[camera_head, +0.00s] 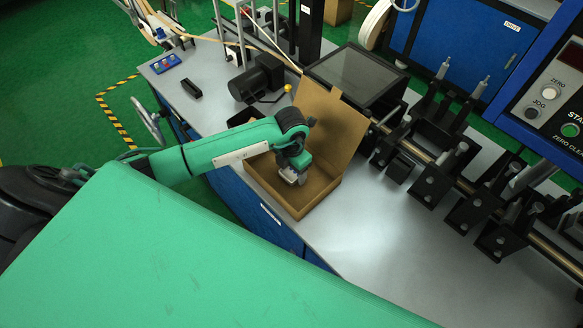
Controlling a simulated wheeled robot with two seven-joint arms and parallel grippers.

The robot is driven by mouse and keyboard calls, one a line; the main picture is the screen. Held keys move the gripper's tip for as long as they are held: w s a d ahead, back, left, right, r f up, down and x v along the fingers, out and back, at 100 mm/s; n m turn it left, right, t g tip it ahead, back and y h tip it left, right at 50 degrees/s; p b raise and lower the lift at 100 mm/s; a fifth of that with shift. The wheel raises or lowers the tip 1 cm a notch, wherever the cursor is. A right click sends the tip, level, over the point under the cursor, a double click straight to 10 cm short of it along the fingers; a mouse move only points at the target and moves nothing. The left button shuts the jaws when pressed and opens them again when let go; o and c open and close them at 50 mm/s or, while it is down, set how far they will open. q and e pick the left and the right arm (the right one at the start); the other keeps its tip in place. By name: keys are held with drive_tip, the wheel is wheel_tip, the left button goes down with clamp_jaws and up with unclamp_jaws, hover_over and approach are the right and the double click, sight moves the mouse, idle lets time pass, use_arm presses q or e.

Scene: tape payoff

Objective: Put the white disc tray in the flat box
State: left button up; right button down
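The flat box (305,206) is brown cardboard with its lid raised at the back. It stands on the grey table near the left front edge. My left arm reaches in from the left, and my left gripper (292,178) points down inside the box, over its floor. The fingers are small and pale, and I cannot tell whether they are open or shut or hold anything. I cannot make out the white disc tray for certain; the arm and gripper hide part of the box's inside. My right gripper is not in view.
A black machine with clamps and a rail (440,185) stands right of the box. A dark flat screen (357,75) is behind the lid. A black motor-like device (258,78) sits behind my arm. The table is clear in front of the clamps.

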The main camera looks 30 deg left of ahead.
sight(292, 175)
use_arm(q)
drive_tip(key=shift+o, duration=0.2)
drive_tip(key=shift+r, duration=0.1)
drive_tip(key=shift+r, duration=0.2)
wheel_tip(292, 175, up, 12)
drive_tip(key=b, duration=0.3)
drive_tip(key=shift+b, duration=0.4)
drive_tip(key=shift+f, duration=0.1)
